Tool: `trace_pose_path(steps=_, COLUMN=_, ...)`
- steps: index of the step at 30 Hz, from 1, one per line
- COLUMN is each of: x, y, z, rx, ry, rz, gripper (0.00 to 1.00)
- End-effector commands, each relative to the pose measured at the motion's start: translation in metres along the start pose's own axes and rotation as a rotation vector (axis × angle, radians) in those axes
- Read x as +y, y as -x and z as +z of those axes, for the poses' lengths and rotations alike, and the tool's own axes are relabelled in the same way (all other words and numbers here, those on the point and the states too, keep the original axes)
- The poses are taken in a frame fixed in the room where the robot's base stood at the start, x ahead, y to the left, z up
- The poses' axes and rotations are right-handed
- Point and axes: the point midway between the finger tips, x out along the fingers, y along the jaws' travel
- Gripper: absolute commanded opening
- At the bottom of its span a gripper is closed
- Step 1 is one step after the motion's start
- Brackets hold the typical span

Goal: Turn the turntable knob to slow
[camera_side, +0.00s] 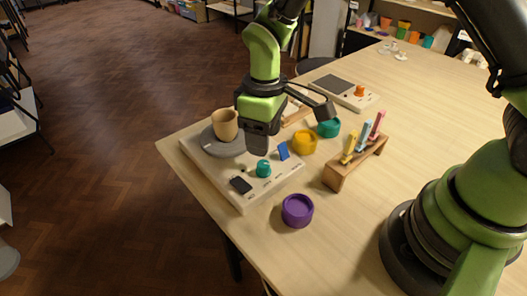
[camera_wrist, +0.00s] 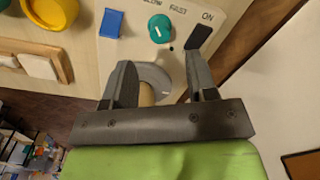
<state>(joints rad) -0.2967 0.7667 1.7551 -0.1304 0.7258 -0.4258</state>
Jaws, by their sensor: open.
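The teal turntable knob (camera_side: 263,169) stands on the cream front of the turntable unit (camera_side: 211,172). It also shows in the wrist view (camera_wrist: 160,28), below printed words, one reading FAST and the one to its left partly cut off. A pale mark is on its top; which word it points to I cannot tell. My gripper (camera_side: 257,150) is above the unit, close behind the knob in the side view. In the wrist view my gripper (camera_wrist: 161,80) is open with nothing held; the knob lies beyond the fingertips, and part of the grey turntable disc shows between the fingers.
A blue switch (camera_side: 283,151) and a black switch (camera_side: 240,185) flank the knob. A tan cup (camera_side: 224,125) stands on the turntable disc. Yellow (camera_side: 304,142), teal (camera_side: 328,128) and purple (camera_side: 297,211) round containers and a wooden tool rack (camera_side: 353,164) are nearby.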

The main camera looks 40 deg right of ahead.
Motion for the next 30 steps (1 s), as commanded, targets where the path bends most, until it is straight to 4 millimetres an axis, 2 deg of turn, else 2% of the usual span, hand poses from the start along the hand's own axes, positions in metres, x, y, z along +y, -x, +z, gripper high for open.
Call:
trace_pose_path(steps=3, x=0.0, y=0.02, z=-0.001, rx=0.004, ry=-0.001, rz=0.001, gripper=0.52)
trace_pose_path(steps=6, x=0.0, y=0.029, z=0.0, rx=0.003, ry=0.0, rz=0.0, gripper=0.52)
trace_pose_path(steps=20, x=0.001, y=0.039, z=0.001, rx=0.009, ry=-0.012, rz=0.0, gripper=0.52)
trace_pose_path(steps=23, x=0.004, y=0.059, z=0.006, rx=0.047, ry=-0.058, rz=0.001, gripper=0.52)
trace_pose_path(steps=26, x=0.007, y=0.092, z=0.019, rx=0.115, ry=-0.142, rz=-0.001, gripper=0.52)
trace_pose_path(steps=30, x=0.009, y=0.141, z=0.05, rx=0.231, ry=-0.292, rz=-0.01, gripper=0.52)
